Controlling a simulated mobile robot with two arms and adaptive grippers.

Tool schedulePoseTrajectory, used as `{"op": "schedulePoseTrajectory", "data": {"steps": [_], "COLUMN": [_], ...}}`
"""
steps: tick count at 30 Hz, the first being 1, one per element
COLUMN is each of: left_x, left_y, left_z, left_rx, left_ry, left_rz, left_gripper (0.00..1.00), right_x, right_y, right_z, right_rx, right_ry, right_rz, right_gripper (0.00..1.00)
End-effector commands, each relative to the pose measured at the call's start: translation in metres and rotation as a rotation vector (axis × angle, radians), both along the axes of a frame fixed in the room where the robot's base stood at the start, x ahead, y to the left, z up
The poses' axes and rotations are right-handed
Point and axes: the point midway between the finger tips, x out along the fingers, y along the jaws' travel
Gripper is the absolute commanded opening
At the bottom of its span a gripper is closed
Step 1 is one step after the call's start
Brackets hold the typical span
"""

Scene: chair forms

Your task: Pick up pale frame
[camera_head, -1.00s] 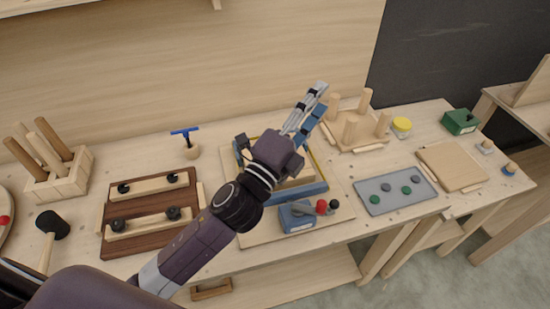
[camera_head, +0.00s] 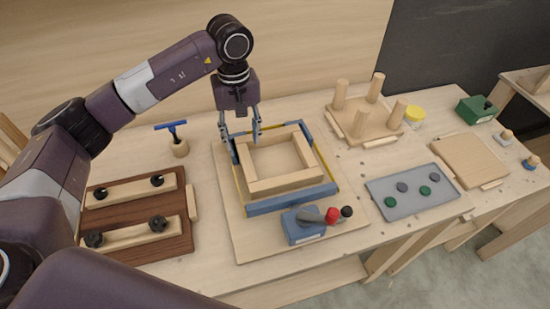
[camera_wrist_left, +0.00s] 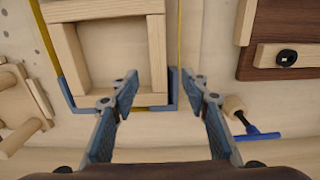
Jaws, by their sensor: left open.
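The pale frame (camera_head: 252,173) is a square of light wooden bars lying on a board, with blue corner pieces and a yellow strip around it. In the left wrist view the pale frame (camera_wrist_left: 158,50) fills the upper left part of the picture. My left gripper (camera_head: 241,140) is open and points down at the frame's back left corner. In the left wrist view its two fingers (camera_wrist_left: 160,84) are spread, with the frame's corner near the left finger. I cannot tell whether a finger touches it. My right gripper is not in view.
A peg stand (camera_head: 365,128) and grey tray (camera_head: 415,205) are to the right. A dark wooden board (camera_head: 130,240) and a blue-handled tool (camera_head: 179,147) are to the left.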

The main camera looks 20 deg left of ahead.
Motion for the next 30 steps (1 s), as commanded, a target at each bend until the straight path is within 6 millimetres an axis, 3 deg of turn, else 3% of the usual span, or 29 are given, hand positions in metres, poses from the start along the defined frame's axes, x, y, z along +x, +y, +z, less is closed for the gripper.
{"op": "schedulePoseTrajectory", "data": {"steps": [1, 5, 14, 21, 30], "left_x": [-0.001, -0.002, -0.004, -0.004, -0.002], "left_y": [-0.001, -0.001, -0.003, -0.004, -0.004], "left_z": [-0.015, -0.021, -0.051, -0.086, -0.094], "left_rx": [0.003, 0.0, -0.002, -0.003, -0.004], "left_ry": [0.004, 0.006, 0.011, 0.009, 0.004], "left_rz": [-0.005, -0.005, -0.005, -0.004, -0.005], "left_gripper": [0.42, 0.42, 0.42, 0.42, 0.42], "right_x": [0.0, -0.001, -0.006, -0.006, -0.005], "right_y": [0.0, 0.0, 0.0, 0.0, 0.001], "right_z": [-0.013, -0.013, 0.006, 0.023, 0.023], "right_rx": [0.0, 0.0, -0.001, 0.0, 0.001], "right_ry": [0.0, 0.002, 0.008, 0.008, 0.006], "right_rz": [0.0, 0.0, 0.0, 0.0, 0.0], "right_gripper": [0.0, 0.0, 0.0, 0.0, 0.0]}}
